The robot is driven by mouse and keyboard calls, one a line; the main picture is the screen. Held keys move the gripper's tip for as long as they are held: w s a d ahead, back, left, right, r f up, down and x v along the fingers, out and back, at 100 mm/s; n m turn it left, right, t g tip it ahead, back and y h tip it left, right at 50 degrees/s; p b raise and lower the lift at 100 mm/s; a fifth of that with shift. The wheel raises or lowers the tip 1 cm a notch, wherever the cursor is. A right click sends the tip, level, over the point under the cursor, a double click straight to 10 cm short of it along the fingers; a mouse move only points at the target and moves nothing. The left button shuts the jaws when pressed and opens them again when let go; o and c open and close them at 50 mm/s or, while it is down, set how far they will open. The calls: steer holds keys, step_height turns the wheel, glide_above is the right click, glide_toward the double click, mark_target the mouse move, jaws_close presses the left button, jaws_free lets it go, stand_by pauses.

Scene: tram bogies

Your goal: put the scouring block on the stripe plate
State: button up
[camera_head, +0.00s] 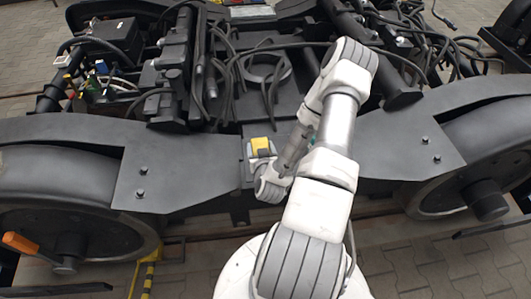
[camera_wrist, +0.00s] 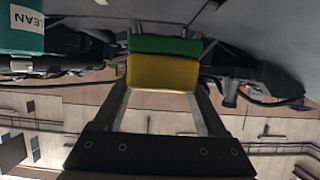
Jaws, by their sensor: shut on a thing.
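The scouring block (camera_wrist: 163,73), yellow with a green layer, sits between the two fingers of my gripper (camera_wrist: 163,90) in the wrist view. My gripper is shut on it. In the head view the yellow face of the block (camera_head: 261,146) shows at the end of my arm, over the dark middle of the bogie frame. I cannot make out the stripe plate with certainty.
The dark bogie frame (camera_head: 185,170) spans the head view, with cables and boxes behind its near beam. A teal container with lettering (camera_wrist: 22,28) is at the wrist view's upper left. An orange handle (camera_head: 22,243) sticks out at left. Yellow-black striped bars (camera_head: 146,273) stand near the floor.

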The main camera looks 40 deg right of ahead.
mark_target(262, 142)
steer(key=w+d+f+b, duration=0.1)
steer(key=w+d+f, duration=0.2)
steer(key=shift+w+d, duration=0.2)
steer(key=shift+f+b, duration=0.8)
steer(key=shift+f, duration=1.15)
steer(key=shift+f, duration=0.1)
steer(key=o, duration=1.3)
